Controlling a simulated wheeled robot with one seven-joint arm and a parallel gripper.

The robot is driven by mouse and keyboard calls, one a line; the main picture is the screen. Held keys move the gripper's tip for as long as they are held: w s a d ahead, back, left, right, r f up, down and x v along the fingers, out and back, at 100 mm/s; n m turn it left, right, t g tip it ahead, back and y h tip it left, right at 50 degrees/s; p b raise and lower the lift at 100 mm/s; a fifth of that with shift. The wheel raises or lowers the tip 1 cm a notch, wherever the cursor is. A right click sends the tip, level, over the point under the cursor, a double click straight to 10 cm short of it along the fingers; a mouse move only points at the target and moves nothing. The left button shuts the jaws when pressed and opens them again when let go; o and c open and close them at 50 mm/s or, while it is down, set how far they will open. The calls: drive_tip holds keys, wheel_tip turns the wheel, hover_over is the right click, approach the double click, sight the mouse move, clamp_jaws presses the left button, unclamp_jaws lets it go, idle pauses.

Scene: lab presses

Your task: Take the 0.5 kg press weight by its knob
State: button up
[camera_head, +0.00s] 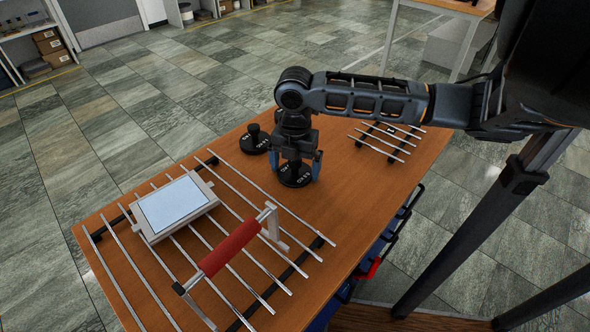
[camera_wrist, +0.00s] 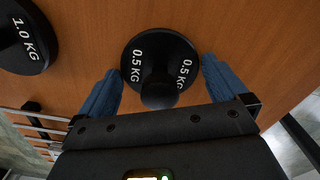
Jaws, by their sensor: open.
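The 0.5 kg press weight (camera_wrist: 150,52) is a black disc with white "0.5 KG" lettering and a round black knob (camera_wrist: 160,92). It sits on the wooden table. In the head view the weight (camera_head: 295,177) shows below my gripper (camera_head: 297,168), which partly hides it and covers its knob. My gripper points down with its blue fingers on either side of the weight. In the wrist view the open fingers (camera_wrist: 158,82) flank the knob with a gap on each side. Nothing is held.
The 1.0 kg weight (camera_wrist: 25,38) stands close by, and it also shows in the head view (camera_head: 254,141). A press with a red handle (camera_head: 230,249) and a pale plate (camera_head: 173,205) on metal rods fills the table's near left. A smaller rod rack (camera_head: 385,140) lies right of my gripper.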

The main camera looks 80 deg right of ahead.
drive_tip(key=shift+c, duration=0.4)
drive_tip(key=c, duration=1)
drive_tip(key=shift+r, duration=0.1)
drive_tip(key=shift+r, duration=0.1)
